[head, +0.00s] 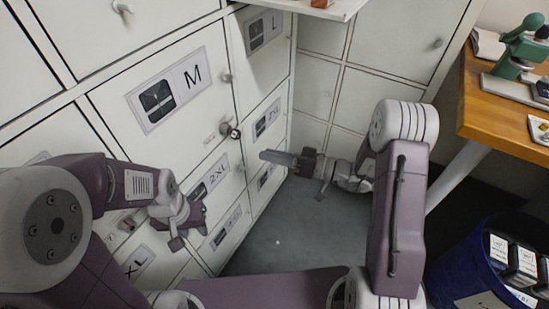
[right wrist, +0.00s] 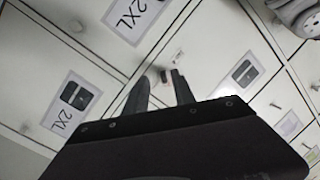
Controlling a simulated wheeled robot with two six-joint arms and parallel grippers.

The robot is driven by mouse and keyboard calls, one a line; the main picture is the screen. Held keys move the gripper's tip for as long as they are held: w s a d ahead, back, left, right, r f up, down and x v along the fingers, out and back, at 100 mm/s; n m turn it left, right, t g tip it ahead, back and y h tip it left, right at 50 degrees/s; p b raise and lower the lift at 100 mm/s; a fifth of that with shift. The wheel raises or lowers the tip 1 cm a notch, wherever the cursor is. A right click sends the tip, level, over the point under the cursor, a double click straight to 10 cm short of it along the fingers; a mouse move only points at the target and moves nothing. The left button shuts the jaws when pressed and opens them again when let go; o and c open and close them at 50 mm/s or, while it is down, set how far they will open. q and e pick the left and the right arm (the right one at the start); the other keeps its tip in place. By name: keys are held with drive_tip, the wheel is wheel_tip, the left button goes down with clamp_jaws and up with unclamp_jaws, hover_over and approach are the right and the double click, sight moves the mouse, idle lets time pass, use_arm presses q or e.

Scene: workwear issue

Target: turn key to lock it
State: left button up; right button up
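The white locker doors carry size labels. The M door (head: 165,85) has a round lock (head: 226,130) at its lower right corner with a small dark piece on it, perhaps a key. A small red piece (head: 127,224) shows on a lower door, partly behind my left arm. My right gripper (head: 275,157) is to the right of the M lock, apart from it.
A wooden table (head: 500,105) with a green device (head: 522,45) stands at the right. A blue bin (head: 455,255) holding dark packages is below it. A shelf edge (head: 325,8) juts out at the top. Grey floor (head: 290,225) lies open between the lockers.

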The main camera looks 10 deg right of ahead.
sight(240, 136)
drive_tip(key=w+a+r, duration=0.2)
drive_tip(key=w+a, duration=0.3)
drive_tip(key=a, duration=0.3)
drive_tip(key=shift+w+a, duration=0.15)
drive_tip(key=shift+w, duration=0.2)
drive_tip(key=shift+r, duration=0.1)
clamp_jaws()
idle(0.6)
drive_tip(key=shift+r+b, duration=0.2)
drive_tip(key=shift+b, duration=0.1)
